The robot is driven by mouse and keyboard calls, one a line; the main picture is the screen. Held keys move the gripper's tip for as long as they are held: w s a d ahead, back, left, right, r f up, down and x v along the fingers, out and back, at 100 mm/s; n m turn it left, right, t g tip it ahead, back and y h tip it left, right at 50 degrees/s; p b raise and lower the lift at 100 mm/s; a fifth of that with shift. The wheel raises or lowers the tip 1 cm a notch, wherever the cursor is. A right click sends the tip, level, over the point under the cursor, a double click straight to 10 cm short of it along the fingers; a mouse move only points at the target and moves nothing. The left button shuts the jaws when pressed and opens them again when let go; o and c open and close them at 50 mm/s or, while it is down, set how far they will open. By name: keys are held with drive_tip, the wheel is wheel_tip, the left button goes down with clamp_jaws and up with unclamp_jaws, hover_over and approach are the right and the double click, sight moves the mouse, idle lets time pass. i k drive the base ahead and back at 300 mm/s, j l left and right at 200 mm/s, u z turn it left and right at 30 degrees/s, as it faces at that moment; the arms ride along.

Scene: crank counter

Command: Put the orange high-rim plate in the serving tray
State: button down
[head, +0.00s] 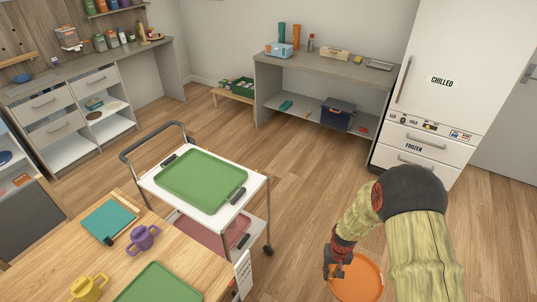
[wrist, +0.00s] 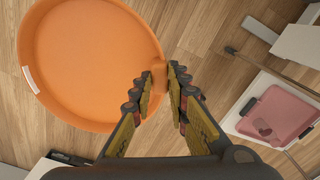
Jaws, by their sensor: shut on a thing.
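The orange high-rim plate (head: 362,283) is at the lower right of the head view, in the air over the wood floor. My gripper (head: 338,262) is shut on its rim. In the wrist view the plate (wrist: 90,60) fills the upper left, and my gripper's fingertips (wrist: 160,82) pinch its right edge. The plate looks empty, with a small white patch on its rim. A green tray (head: 203,178) with dark handles lies empty on the cart's top. A pink tray (wrist: 280,112) is on the cart's lower shelf. Another green tray (head: 158,285) lies on the table.
The white cart (head: 255,185) stands left of my arm, with a dark push handle at its far left. Floor between cart and fridge (head: 440,85) is clear.

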sight(190, 173)
drive_tip(key=i+l, duration=0.15)
drive_tip(key=i, duration=0.3)
drive_tip(key=i+l+u, duration=0.1)
drive_tip(key=i, duration=0.35)
drive_tip(key=i+l, duration=0.25)
drive_tip(key=i, duration=0.15)
drive_tip(key=i+u, duration=0.05)
